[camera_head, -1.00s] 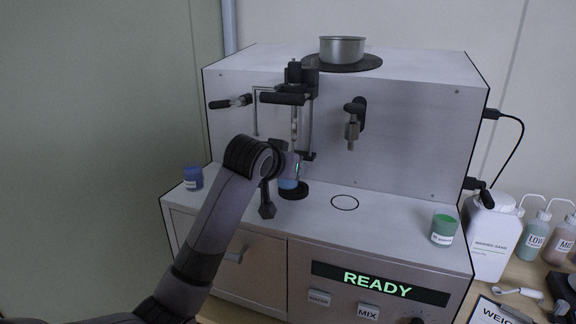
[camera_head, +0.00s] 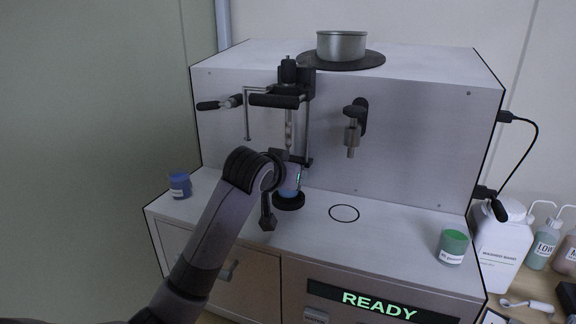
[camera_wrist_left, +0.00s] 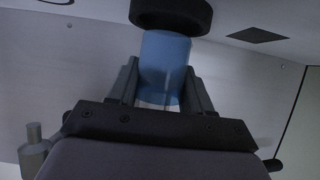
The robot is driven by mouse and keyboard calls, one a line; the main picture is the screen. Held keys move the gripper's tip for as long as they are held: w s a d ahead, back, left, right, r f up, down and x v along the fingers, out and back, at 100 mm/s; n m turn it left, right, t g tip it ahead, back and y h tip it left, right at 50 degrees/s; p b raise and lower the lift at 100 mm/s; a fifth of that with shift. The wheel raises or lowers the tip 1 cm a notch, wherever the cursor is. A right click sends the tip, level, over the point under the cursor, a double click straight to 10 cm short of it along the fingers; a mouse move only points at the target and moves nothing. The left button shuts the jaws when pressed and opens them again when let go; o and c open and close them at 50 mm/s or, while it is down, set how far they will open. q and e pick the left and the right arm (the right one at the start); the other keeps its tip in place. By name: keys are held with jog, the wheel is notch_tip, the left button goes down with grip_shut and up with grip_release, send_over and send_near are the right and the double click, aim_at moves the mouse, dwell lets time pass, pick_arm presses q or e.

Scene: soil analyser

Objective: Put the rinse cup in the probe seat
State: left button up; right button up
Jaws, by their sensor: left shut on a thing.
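The light-blue rinse cup (camera_head: 289,187) is upright between the fingers of my left gripper (camera_head: 286,176). The black round probe seat (camera_head: 289,203) is directly below it on the analyser deck. In the left wrist view the rinse cup (camera_wrist_left: 166,62) is between the two fingers (camera_wrist_left: 164,85), and its end meets or overlaps the seat's black ring (camera_wrist_left: 171,15). I cannot tell whether it rests in the seat or hangs just above. The probe (camera_head: 290,128) hangs above the cup; my gripper partly hides the cup. My right gripper is not in view.
A dark-blue labelled cup (camera_head: 180,186) stands at the deck's left end and a green cup (camera_head: 453,246) at its right. A black circle (camera_head: 344,213) marks bare deck. A nozzle (camera_head: 353,138) and a lever handle (camera_head: 219,104) stick out from the analyser front.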

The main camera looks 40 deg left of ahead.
pick_arm(q)
jog(key=shift+f, duration=0.75)
jog(key=shift+f, duration=0.15)
jog(key=o, duration=1.2)
jog(key=v, duration=1.2)
jog(key=shift+s, duration=0.1)
